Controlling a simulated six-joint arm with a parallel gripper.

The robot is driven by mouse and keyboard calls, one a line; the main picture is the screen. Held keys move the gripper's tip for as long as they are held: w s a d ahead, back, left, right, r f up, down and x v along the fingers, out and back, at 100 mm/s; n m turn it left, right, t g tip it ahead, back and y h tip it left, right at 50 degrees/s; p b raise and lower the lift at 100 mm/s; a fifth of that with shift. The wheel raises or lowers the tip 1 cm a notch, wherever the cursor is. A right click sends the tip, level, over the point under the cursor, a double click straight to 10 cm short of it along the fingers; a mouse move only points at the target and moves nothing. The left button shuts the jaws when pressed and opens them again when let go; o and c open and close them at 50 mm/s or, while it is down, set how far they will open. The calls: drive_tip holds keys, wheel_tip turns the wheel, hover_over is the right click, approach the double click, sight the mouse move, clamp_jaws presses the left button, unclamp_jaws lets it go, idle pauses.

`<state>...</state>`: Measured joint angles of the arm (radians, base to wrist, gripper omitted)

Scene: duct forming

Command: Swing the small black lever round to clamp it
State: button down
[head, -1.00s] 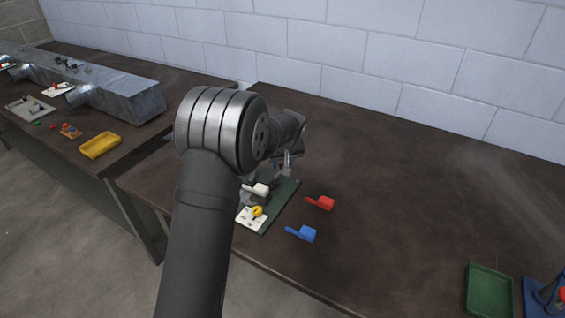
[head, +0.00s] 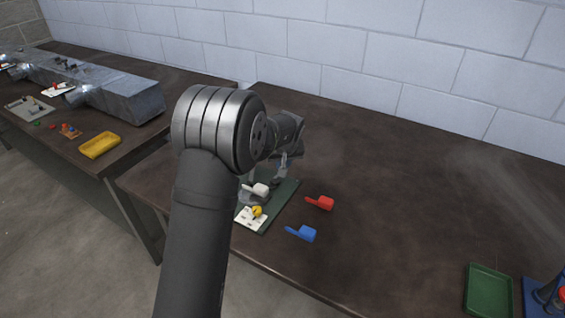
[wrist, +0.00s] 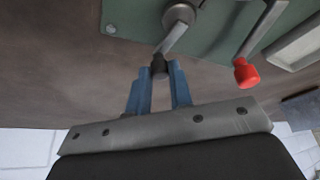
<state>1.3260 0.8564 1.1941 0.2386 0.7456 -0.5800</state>
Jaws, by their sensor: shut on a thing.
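The small black lever shows in the wrist view as a metal arm running from a round pivot (wrist: 180,14) to a black tip (wrist: 158,67). My gripper (wrist: 160,76) has its two blue fingers shut on that black tip, one on each side. In the head view my gripper (head: 284,163) is low over the far part of the green base plate (head: 284,197). The lever's tip is too small to make out there, and my own arm covers part of the plate.
A red-tipped lever (wrist: 246,75) is right of my gripper in the wrist view. Loose red (head: 322,203) and blue (head: 304,233) pieces lie to the right.

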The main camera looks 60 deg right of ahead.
drive_tip(key=m, duration=0.1)
drive_tip(key=s+m+g, duration=0.1)
drive_tip(key=m, duration=0.1)
drive_tip(key=a+m, duration=0.1)
drive_tip(key=m, duration=0.1)
drive_tip(key=shift+s+g+h, duration=0.3)
drive_tip(key=shift+s+g, duration=0.05)
drive_tip(key=shift+g, duration=0.05)
drive_tip(key=m, duration=0.2)
drive_tip(key=s+a+m+g, duration=0.1)
drive_tip(key=shift+m, duration=0.4)
drive_tip(key=m, duration=0.1)
drive_tip(key=a+m+g, duration=0.1)
drive_tip(key=m, duration=0.1)
drive_tip(key=shift+s+a+m+g, duration=0.15)
drive_tip(key=shift+s+m+g, duration=0.15)
drive_tip(key=shift+g, duration=0.1)
drive_tip(key=shift+a+m+g+y, duration=0.25)
drive_tip(key=shift+a+m+g, duration=0.15)
drive_tip(key=shift+m, duration=0.7)
drive_tip(key=shift+a+m+g+y, duration=0.3)
drive_tip(key=shift+a+m, duration=0.15)
drive_tip(key=shift+m, duration=0.65)
drive_tip(key=c, duration=1.3)
unclamp_jaws()
drive_tip(key=v, duration=1.7)
drive_tip(key=shift+r, duration=0.2)
